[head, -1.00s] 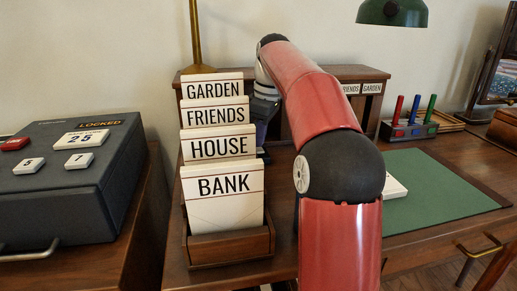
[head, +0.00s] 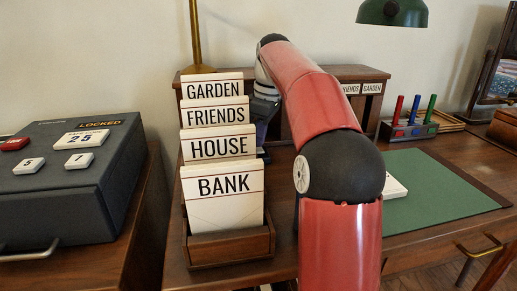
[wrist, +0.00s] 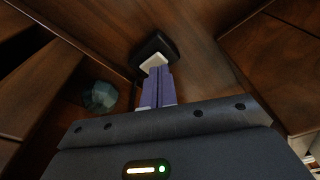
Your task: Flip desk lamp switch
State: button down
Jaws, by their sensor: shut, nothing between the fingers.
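The desk lamp shows in the head view as a brass post (head: 195,35) behind the card holder and a green shade (head: 392,12) at the top right. In the wrist view a small black block with a pale square top, which looks like the switch (wrist: 154,62), sits on dark wood. My gripper (wrist: 159,72) is shut and empty. Its purple fingertips are right at the pale top and overlap it in the picture; I cannot tell whether they touch. In the head view my gripper is mostly hidden behind the cards and my arm.
A wooden holder (head: 232,248) with labelled cards stands close left of my arm. A wooden organizer (head: 345,73) is behind it. A green desk mat (head: 440,190) lies right. A locked grey box (head: 65,185) is far left. A round greenish object (wrist: 100,97) shows in the wrist view.

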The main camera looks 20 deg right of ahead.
aim_at(261, 150)
jog(key=shift+f+b, duration=0.6)
jog(key=shift+f, duration=0.3)
dwell(0.4)
notch_tip(261, 150, up, 5)
jog(key=p, duration=0.4)
jog(key=shift+p, duration=0.4)
jog(key=shift+r, duration=1.05)
